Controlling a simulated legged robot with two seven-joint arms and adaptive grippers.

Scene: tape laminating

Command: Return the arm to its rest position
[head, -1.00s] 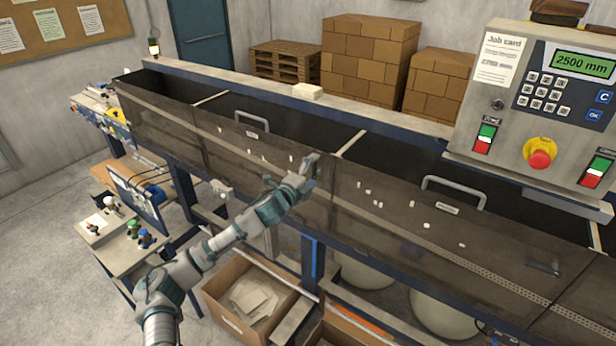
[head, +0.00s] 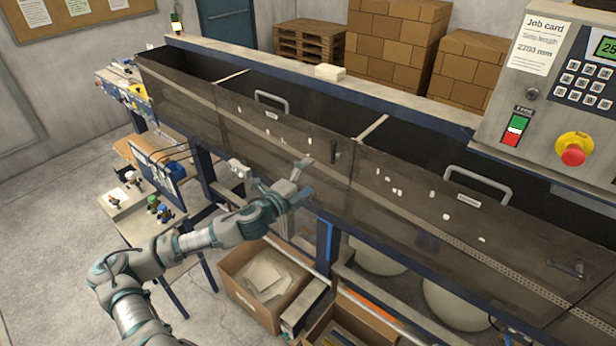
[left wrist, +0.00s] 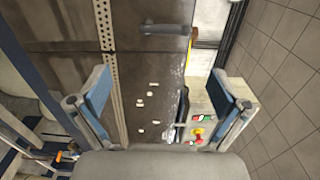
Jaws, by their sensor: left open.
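My left arm (head: 185,245) reaches in from the lower left of the head view, grey with teal bands. Its gripper (head: 298,180) is open and empty, in front of the long dark machine cover (head: 300,150). A small dark handle (head: 333,151) on the cover stands just beyond the fingers, apart from them. In the left wrist view the two blue-padded fingers (left wrist: 160,85) are spread wide with nothing between them in grip. The handle (left wrist: 165,30) shows ahead of them, near the top. My right gripper is not in view.
The control box (head: 550,100) with its red stop button (head: 573,155) stands at the right. A small side table (head: 135,205), an open carton (head: 262,285) and blue frame legs (head: 325,245) lie around and below my arm. Open floor (head: 50,270) is at the left.

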